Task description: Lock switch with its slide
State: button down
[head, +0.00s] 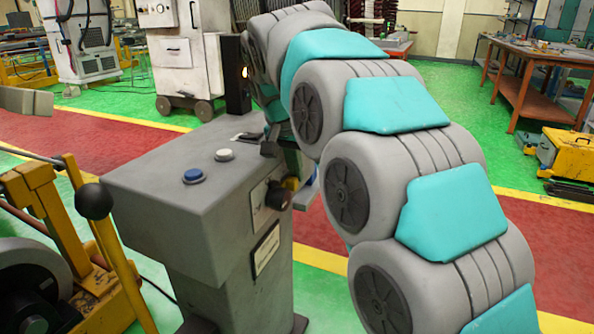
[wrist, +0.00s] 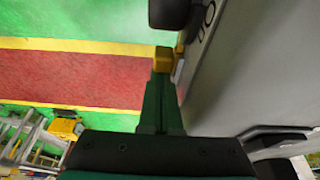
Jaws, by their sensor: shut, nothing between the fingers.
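A grey console (head: 190,190) stands left of my arm. On its right side face is a black rotary switch knob (head: 278,195), which also shows in the wrist view (wrist: 170,12) at the top. A small yellow piece (head: 291,184) sits right beside the knob; it is probably the slide, and it shows as a yellow block (wrist: 163,60) in the wrist view. My gripper (wrist: 160,82) is shut, its dark green fingers pointing at the yellow block, with their tips at or very near it. I cannot tell whether they touch. The arm partly hides the gripper in the head view.
The console top carries a blue button (head: 193,176), a white button (head: 224,155) and a dark fitting (head: 246,137) near its far edge. A lever with a black ball (head: 94,201) stands close on the left. Open floor lies right of the console.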

jog(key=shift+s+f, duration=0.1)
jog(key=w+d+p, duration=0.1)
jog(key=w+d, duration=0.1)
jog(key=w, duration=0.2)
jog(key=v, duration=1)
jog(key=shift+a, duration=0.4)
jog(key=s+d+f+n+g, duration=0.2)
jog(key=s+d+f+g, duration=0.1)
jog(key=s+d+f, duration=1.1)
jog(key=s+f, duration=0.3)
jog(key=s, duration=0.3)
jog(key=s+d+f+n+g, duration=0.1)
jog(key=s+d+f, duration=0.2)
jog(key=s, duration=0.6)
jog(key=s+d+f+n+g+y, duration=0.1)
jog(key=s+d+f, duration=0.1)
jog(key=s+f, duration=0.5)
jog(key=shift+s+d, duration=0.15)
jog(key=shift+s, duration=0.95)
